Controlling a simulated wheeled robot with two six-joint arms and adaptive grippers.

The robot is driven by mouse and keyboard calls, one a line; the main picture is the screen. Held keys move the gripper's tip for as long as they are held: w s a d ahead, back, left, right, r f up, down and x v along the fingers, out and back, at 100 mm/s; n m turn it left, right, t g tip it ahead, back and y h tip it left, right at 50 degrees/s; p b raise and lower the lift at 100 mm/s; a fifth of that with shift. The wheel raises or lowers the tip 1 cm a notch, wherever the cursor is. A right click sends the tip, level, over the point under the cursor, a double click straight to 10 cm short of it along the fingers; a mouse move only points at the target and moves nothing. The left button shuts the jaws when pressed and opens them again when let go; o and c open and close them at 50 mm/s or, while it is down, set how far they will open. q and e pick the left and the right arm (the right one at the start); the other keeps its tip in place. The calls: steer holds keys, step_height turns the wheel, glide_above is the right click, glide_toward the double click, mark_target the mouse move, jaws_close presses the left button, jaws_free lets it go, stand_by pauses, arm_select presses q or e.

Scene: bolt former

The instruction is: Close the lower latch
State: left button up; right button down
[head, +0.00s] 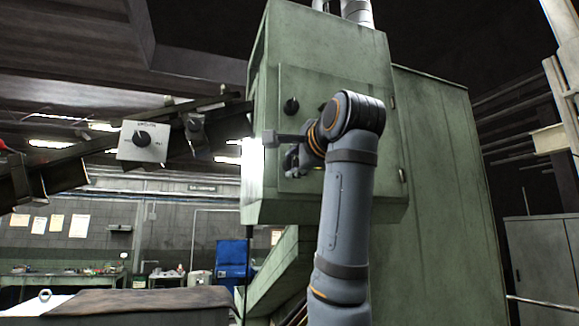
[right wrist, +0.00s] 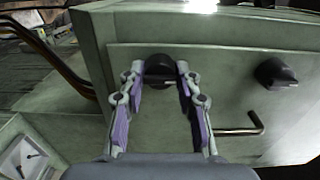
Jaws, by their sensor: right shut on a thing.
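My right gripper (head: 292,158) is at the front of the green cabinet, low on its door (head: 305,88). In the right wrist view my right gripper (right wrist: 160,84) is shut on a round black latch knob (right wrist: 160,66), with a finger on each side. A pale mark shows across this knob. It is the lower latch, and my gripper hides it in the head view. The upper latch (head: 291,106) is a like black knob above my gripper; it also shows in the right wrist view (right wrist: 275,73). My left gripper is out of view.
A dark bent handle (right wrist: 250,128) sticks out of the door beside my right gripper. A grey control box with a knob (head: 142,141) hangs on a dark beam left of the cabinet. A bench surface (head: 140,302) lies low at the left.

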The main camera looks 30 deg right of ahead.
steer(key=n, duration=1.1)
steer(key=c, duration=0.8)
jaws_free()
steer(key=shift+w, duration=0.1)
steer(key=shift+o, duration=0.2)
steer(key=b+v, duration=0.3)
steer(key=v, duration=0.5)
